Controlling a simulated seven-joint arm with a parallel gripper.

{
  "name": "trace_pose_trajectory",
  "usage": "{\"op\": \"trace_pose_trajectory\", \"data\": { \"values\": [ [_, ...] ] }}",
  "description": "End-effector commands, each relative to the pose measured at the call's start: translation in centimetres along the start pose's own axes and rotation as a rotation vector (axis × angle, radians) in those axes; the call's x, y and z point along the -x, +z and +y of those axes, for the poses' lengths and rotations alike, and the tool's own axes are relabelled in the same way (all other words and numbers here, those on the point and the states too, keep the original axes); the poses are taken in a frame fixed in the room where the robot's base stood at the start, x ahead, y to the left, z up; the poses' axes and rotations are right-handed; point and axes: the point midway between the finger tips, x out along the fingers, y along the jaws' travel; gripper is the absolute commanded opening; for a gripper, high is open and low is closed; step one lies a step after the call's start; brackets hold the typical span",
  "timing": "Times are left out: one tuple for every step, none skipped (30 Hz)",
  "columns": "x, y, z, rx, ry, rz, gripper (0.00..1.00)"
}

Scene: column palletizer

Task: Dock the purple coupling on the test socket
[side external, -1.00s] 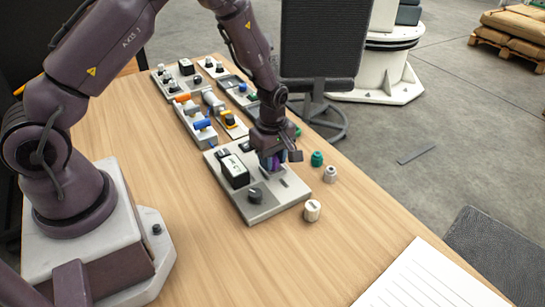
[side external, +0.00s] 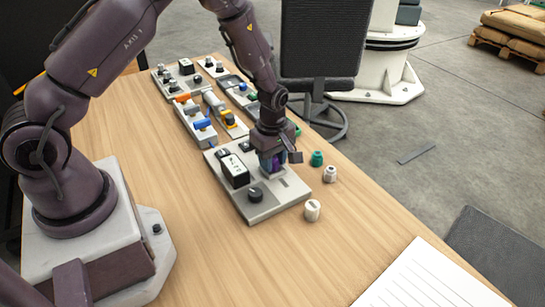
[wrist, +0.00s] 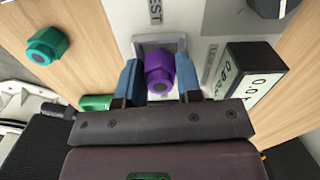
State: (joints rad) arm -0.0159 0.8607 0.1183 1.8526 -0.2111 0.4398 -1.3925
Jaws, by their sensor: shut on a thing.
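The purple coupling (wrist: 159,72) is between the two blue-grey fingers of my gripper (wrist: 159,82), which is shut on it. In the side view the coupling (side external: 275,165) is partly hidden by my gripper (side external: 272,161), low over the right part of the grey test panel (side external: 272,205). In the wrist view a square grey socket frame (wrist: 160,41) shows around and behind the coupling, by a label ending in "EST". The coupling lines up closely with this frame. Its lower end is hidden, so I cannot tell whether it is seated.
The panel carries a black-and-white display (side external: 234,170) and a black knob (side external: 255,194). More fixtures stand behind.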

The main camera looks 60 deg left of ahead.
Motion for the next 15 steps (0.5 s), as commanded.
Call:
{"op": "trace_pose_trajectory", "data": {
  "values": [
    [-0.12,0.01,0.01,0.000,0.000,0.000,0.08],
    [-0.18,0.01,0.01,0.000,0.000,0.000,0.08],
    [-0.26,0.01,0.01,0.000,0.000,0.000,0.08],
    [-0.33,0.01,0.01,0.000,0.000,0.000,0.08],
    [-0.32,0.01,0.02,0.000,0.000,0.000,0.08],
    [-0.30,0.01,0.02,0.000,0.000,0.000,0.08],
    [-0.28,0.01,0.02,0.000,0.000,0.000,0.08],
    [-0.26,0.01,0.02,0.000,0.000,0.000,0.08],
    [-0.21,0.01,0.02,0.000,0.001,0.000,0.08],
    [-0.16,0.01,0.03,0.000,0.001,0.000,0.08],
    [-0.09,0.01,0.03,0.000,0.001,0.000,0.08],
    [0.01,0.01,0.04,0.000,0.001,0.000,0.08],
    [0.09,0.01,0.04,0.000,0.001,0.000,0.08],
    [0.18,0.01,0.04,0.000,0.001,0.000,0.08],
    [0.30,0.01,0.03,0.000,0.000,0.000,0.08]
  ]
}}
